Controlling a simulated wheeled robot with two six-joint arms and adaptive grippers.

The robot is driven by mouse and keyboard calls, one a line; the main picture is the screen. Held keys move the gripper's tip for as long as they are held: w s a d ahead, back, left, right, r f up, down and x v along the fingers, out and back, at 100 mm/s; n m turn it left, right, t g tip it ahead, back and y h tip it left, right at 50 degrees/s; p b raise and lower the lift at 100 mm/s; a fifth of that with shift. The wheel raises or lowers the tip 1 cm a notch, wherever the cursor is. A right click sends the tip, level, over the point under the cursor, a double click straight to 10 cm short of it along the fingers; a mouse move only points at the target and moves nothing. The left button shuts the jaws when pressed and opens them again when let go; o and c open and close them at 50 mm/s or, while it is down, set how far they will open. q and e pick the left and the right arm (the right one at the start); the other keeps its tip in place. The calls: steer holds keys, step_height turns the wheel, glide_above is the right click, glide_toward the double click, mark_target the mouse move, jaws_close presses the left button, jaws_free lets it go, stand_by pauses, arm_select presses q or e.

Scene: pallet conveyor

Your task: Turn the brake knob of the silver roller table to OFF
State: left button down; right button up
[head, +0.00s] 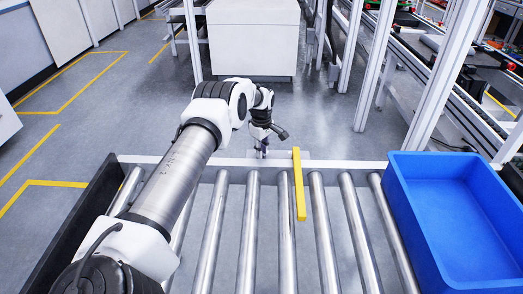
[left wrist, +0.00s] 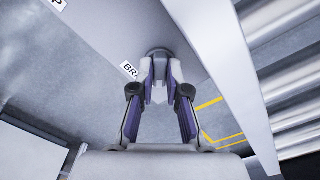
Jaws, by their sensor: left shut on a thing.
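The silver roller table (head: 250,176) runs across the front of the head view, with bare metal rollers and a pale far rail. My left gripper (head: 262,152) reaches over the rollers to the far side of that rail. In the left wrist view my left gripper (left wrist: 160,82) is shut on the grey brake knob (left wrist: 159,52), which sticks out from a grey panel. A white label (left wrist: 129,71) beside the knob shows the letters "BRA"; its rest is hidden by a finger. The knob's setting cannot be read. My right gripper is not in view.
A blue bin (head: 437,222) is at the right end of the rollers. Another label (left wrist: 58,4), ending in "P", is on the panel. Open floor lies beyond the table.

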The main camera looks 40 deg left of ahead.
arm_select(q)
steer(key=n+p, duration=0.1)
steer(key=n, duration=0.2)
steer(key=shift+n, duration=0.4)
steer(key=n, duration=0.4)
steer(key=shift+n+p, duration=0.3)
steer(key=n, duration=0.4)
steer(key=shift+n, duration=0.3)
steer(key=shift+f+n+p, duration=0.1)
steer(key=shift+n+p, duration=0.3)
steer(key=shift+n, duration=1.5)
steer(key=shift+s, duration=0.1)
steer(key=c, duration=1.2)
jaws_free()
steer(key=shift+o, duration=0.2)
